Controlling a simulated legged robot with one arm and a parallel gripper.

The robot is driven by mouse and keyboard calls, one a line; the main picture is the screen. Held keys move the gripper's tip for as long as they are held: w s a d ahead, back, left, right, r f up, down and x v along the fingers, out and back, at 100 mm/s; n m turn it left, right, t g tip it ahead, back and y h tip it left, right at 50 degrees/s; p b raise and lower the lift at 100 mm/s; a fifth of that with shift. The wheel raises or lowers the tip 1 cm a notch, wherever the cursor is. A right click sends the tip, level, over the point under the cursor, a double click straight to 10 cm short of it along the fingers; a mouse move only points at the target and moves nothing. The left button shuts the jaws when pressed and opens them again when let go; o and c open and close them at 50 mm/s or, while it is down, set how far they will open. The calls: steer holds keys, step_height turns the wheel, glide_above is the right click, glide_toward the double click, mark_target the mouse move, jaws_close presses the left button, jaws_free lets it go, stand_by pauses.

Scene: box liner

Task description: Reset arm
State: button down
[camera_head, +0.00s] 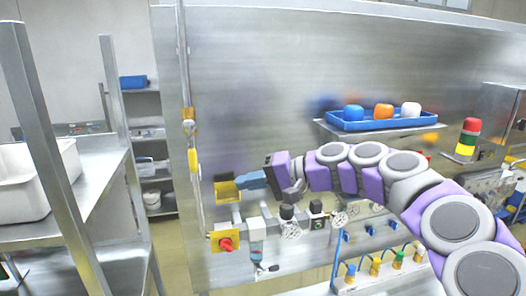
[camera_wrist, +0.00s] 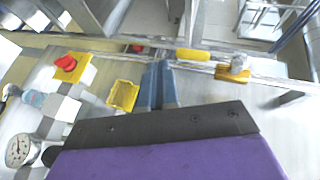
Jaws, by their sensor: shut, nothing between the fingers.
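My purple and grey arm reaches from the lower right of the head view toward the left, with its end in front of the steel panel (camera_head: 270,70). My gripper (camera_head: 243,181) has blue fingers. They are shut with nothing between them, close to a yellow open-topped holder (camera_head: 227,190) on the panel. In the wrist view, the fingers of my gripper (camera_wrist: 158,72) lie together, and the yellow holder (camera_wrist: 123,95) is just left of them. I cannot tell whether the fingertips touch it.
A red knob (camera_head: 226,244) on a yellow plate, a gauge (camera_head: 291,230) and a blue-bodied fitting (camera_head: 257,250) sit below my gripper. A vertical pipe (camera_head: 190,130) runs at left. A blue tray (camera_head: 380,122) with blue, orange and white items is on a shelf at upper right.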

steer(key=s+f+n+g+h+b, duration=0.3)
steer(key=s+f+h+b, duration=0.25)
steer(key=s+f, duration=1)
steer(key=s+d+f+m+g+h+b, duration=0.1)
steer(key=s+d+f+h+b, duration=0.3)
steer(key=s+d+f, duration=0.5)
steer(key=s+d+f+m+g+h+b, duration=0.1)
steer(key=s+d+f+h+b, duration=0.3)
steer(key=s+d+f, duration=0.6)
steer(key=s+f, duration=0.4)
steer(key=shift+s+m+h, duration=0.25)
steer(key=shift+m+h, duration=0.05)
steer(key=shift+h, duration=0.05)
